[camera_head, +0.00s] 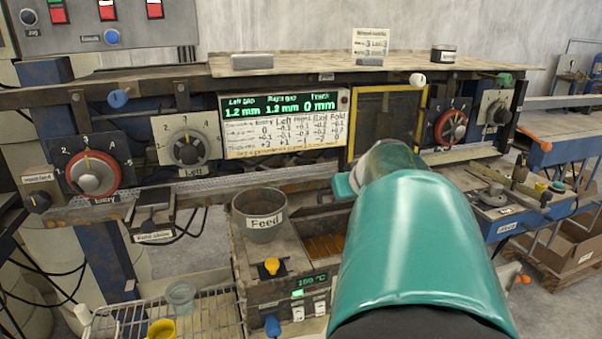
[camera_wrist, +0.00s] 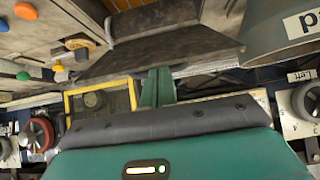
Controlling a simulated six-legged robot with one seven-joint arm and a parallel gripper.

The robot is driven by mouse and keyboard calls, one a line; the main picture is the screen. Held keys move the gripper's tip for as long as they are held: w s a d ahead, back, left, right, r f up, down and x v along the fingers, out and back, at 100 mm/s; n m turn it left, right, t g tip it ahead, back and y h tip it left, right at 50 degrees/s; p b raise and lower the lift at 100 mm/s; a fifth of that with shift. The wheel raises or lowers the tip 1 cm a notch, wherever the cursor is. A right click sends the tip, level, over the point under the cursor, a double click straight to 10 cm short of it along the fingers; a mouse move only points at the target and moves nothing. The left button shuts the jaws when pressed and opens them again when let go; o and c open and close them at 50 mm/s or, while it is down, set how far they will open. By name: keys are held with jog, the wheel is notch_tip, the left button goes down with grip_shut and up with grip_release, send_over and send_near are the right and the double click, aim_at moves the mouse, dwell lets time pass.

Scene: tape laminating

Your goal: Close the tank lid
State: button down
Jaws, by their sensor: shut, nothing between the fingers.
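The tank (camera_head: 290,228) is the grey heated box in the middle of the head view. Its top is open on the left of my arm, and amber contents show inside. A dark metal plate (camera_wrist: 190,52), which looks like the raised tank lid, spans the upper middle of the wrist view. My gripper (camera_wrist: 157,72) has its teal fingers together and empty. Its tips overlap the plate's edge in the wrist view; I cannot tell whether they touch it.
The Feed pot (camera_head: 260,215) stands at the tank's left rear and shows close by in the wrist view (camera_wrist: 285,28). A yellow-framed window (camera_head: 388,112) is behind my arm. A yellow knob (camera_head: 271,267) sits on the tank's front left. A wire rack (camera_head: 215,312) is at lower left.

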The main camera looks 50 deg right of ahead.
jog(key=s+f, duration=0.1)
jog(key=f, duration=0.1)
jog(key=s+a+f, duration=0.1)
jog(key=f, duration=0.1)
jog(key=s+a+f, duration=0.1)
jog(key=f, duration=0.1)
jog(key=shift+s+a+f, duration=0.1)
jog(key=shift+s+f, duration=0.35)
jog(key=shift+f, duration=0.5)
jog(key=shift+a+r, duration=0.1)
